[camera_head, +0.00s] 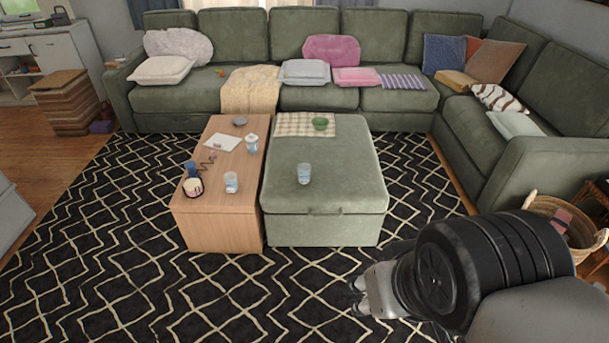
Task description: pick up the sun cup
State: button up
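No sun mark can be made out on any cup, so I cannot tell which is the sun cup. One pale cup (231,182) stands near the front of the wooden table (222,234). Another pale cup (251,143) stands farther back on that table, near its right edge. A third cup (304,173), clear or bluish, stands upright on the green ottoman (345,195). My gripper (357,297) is at the lower right, over the rug in front of the ottoman, away from all cups. Its small fingertips look apart, with nothing between them.
The wooden table also holds a white and dark container (193,187), a blue item (191,168), paper (222,142) and a grey dish (240,121). A green bowl (320,124) sits on a checked cloth (292,124). A green sectional (400,100) stands behind; the patterned rug (110,220) is clear at left.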

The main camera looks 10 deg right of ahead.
aim_at(303, 169)
jog(key=k+l+u, duration=0.1)
jog(key=l, duration=0.2)
jog(key=k+l, duration=0.15)
jog(key=l, duration=0.15)
jog(key=k+l+u, duration=0.15)
jog(key=l, duration=0.15)
jog(key=u, duration=3.5)
jog(key=z, duration=3.5)
jog(key=i+j+z, duration=0.15)
jog(key=z, duration=0.25)
jog(key=i+j+z, duration=0.25)
jog(key=z, duration=0.2)
jog(key=i+j+z, duration=0.25)
jog(key=z, duration=0.15)
